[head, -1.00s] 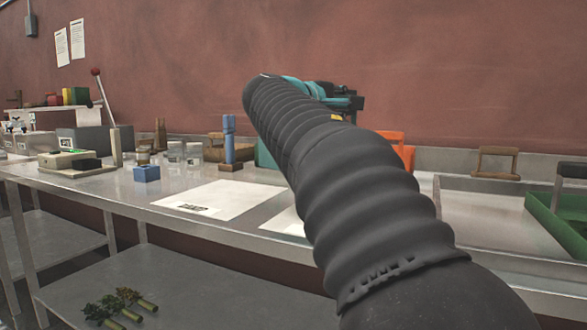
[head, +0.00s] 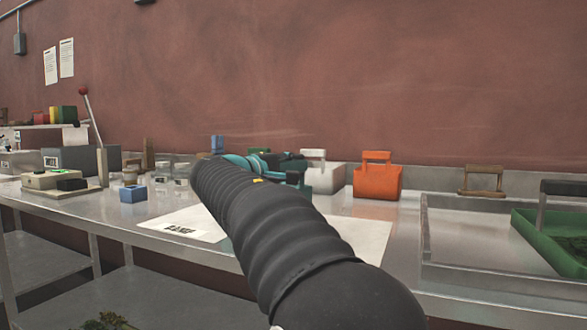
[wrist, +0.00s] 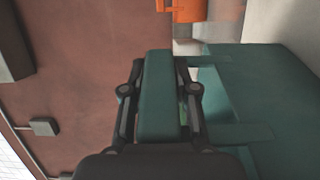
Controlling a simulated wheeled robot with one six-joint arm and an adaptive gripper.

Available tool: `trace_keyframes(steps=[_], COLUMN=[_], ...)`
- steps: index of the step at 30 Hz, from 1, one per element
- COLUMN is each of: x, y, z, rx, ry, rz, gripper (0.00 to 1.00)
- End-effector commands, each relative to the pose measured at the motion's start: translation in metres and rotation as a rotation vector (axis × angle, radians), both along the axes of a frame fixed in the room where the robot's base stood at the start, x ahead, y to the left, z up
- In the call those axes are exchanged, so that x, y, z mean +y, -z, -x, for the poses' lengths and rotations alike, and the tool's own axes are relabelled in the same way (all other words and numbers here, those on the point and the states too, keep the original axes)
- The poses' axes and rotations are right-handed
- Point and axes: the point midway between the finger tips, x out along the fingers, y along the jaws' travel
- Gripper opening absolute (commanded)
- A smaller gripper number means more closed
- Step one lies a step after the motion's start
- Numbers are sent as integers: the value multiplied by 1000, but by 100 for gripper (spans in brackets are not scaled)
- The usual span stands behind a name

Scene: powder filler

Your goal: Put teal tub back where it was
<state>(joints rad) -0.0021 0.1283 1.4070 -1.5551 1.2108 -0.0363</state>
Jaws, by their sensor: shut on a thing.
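The teal tub (wrist: 275,110) fills the right of the wrist view, and its bar handle (wrist: 157,110) runs between my fingers. My gripper (wrist: 158,88) is shut on that handle. In the head view my gripper (head: 292,166) is low over the back of the bench, just left of a white tub. My dark ribbed arm covers most of what is below it there, so the teal tub's body and base are largely hidden. I cannot tell whether the tub touches the bench.
The white tub (head: 322,178) and an orange tub (head: 378,181) stand right of my gripper. A white sheet (head: 350,235) lies in front. A blue block (head: 133,193) and a scale (head: 50,181) are left. A walled tray and a green bin (head: 550,240) are right.

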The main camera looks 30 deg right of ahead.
Motion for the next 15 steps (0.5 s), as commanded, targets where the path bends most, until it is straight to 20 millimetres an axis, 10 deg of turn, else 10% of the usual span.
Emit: trace_keyframes(steps=[10,11,15], x=[0,0,0], y=[3,3,2], z=[1,0,0], rx=[-4,-2,-1], ry=[0,0,0], rz=[1,0,1], gripper=[0,31,54])
